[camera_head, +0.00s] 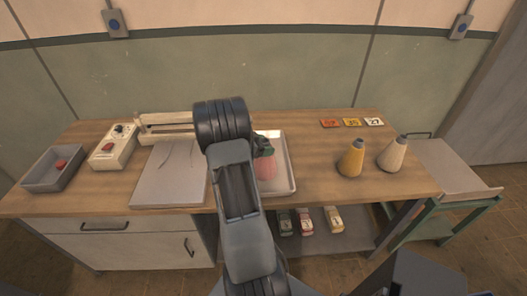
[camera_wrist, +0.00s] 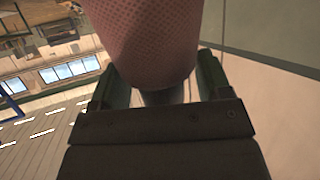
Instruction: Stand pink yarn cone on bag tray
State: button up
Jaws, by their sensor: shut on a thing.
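The pink yarn cone (camera_head: 266,169) appears over a white shallow tray (camera_head: 291,178) on the wooden bench, partly hidden behind my arm. It looks upright, with its dark tip at the top. I cannot tell if its base touches the tray. My gripper (camera_head: 264,149) is shut on the cone near its tip. In the wrist view, the cone's pink dotted body (camera_wrist: 150,42) fills the top middle, and my gripper's two green fingers (camera_wrist: 158,88) stand on either side of its narrow end.
A yellow cone (camera_head: 351,161) and a cream cone (camera_head: 393,156) stand at the bench's right. A grey plate (camera_head: 168,185), a white control box (camera_head: 113,148) and a grey bin (camera_head: 42,176) are left. Number tags (camera_head: 352,123) lie at the back. A green-framed cart (camera_head: 455,172) stands right.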

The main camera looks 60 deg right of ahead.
jog(key=f, duration=0.2)
jog(key=f+p, duration=0.1)
jog(key=f, duration=0.1)
jog(key=shift+w+d, duration=0.25)
jog(key=shift+d, duration=0.05)
jog(key=shift+f, duration=0.15)
jog(key=o, duration=1.5)
